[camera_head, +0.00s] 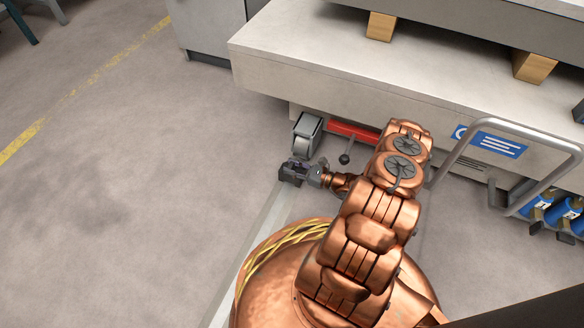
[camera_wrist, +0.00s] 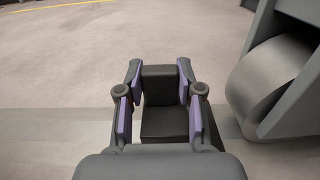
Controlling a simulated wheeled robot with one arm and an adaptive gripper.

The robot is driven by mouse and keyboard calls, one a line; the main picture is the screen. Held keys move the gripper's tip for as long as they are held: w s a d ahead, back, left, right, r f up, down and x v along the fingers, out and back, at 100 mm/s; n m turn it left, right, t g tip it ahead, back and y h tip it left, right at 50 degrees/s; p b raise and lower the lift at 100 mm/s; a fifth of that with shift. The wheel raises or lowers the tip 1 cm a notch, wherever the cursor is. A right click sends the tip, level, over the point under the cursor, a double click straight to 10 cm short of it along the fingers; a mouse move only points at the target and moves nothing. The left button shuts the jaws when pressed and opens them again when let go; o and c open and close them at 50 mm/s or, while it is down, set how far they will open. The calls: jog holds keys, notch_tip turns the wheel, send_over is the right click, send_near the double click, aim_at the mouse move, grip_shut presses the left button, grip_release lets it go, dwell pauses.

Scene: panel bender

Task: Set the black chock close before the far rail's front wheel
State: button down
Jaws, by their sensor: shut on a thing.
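The black chock (camera_wrist: 164,121) sits between the purple-padded fingers of my gripper (camera_wrist: 160,105) in the wrist view. In the head view the chock (camera_head: 289,172) shows dark at the end of my gripper (camera_head: 300,168), low by the floor. I cannot tell whether it touches the floor. A grey wheel (camera_head: 304,144) in a metal bracket stands just beyond my gripper, under the left end of the pale machine base. In the wrist view the wheel (camera_wrist: 268,80) is close on the right of the chock, with a gap between them.
A pale rail strip (camera_head: 262,226) runs along the floor below the wheel. A red bar (camera_head: 352,130) and a black-knobbed lever (camera_head: 345,158) are right of the wheel. The floor at left is clear.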

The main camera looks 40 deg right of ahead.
jog(key=shift+f, duration=0.15)
jog(key=c, duration=0.7)
grip_release()
jog(key=shift+c, duration=0.2)
jog(key=shift+s+d+r, duration=0.15)
jog(key=shift+s+r, duration=0.1)
jog(key=shift+p+v, duration=1.55)
jog(key=shift+v, duration=1.9)
jog(key=shift+f, duration=0.1)
